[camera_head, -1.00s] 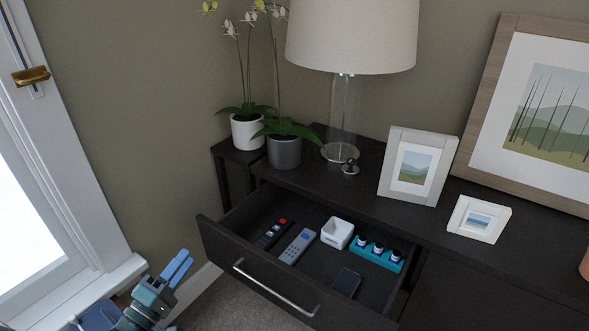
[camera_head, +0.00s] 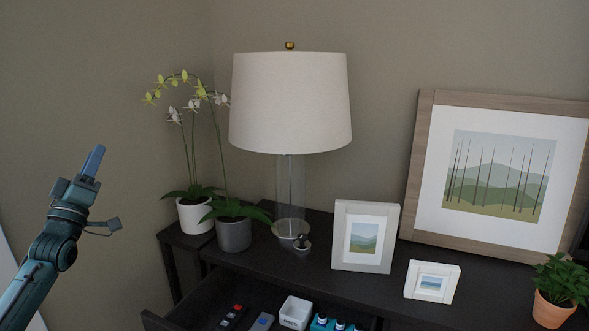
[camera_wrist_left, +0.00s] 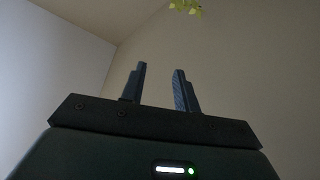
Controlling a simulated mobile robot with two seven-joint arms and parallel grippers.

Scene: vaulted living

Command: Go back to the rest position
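My left gripper (camera_head: 92,165) is raised in the air at the left of the head view, left of the orchids and apart from everything, fingers pointing up. In the left wrist view its two fingers (camera_wrist_left: 160,88) stand apart with nothing between them. My right gripper is in neither view.
A dark console (camera_head: 320,262) has an open drawer (camera_head: 190,310) holding remotes, a white box (camera_head: 295,312) and small bottles. On and beside it stand a lamp (camera_head: 290,105), orchid pots (camera_head: 233,233), picture frames (camera_head: 365,240) and a potted plant (camera_head: 553,310). Free air surrounds my left gripper.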

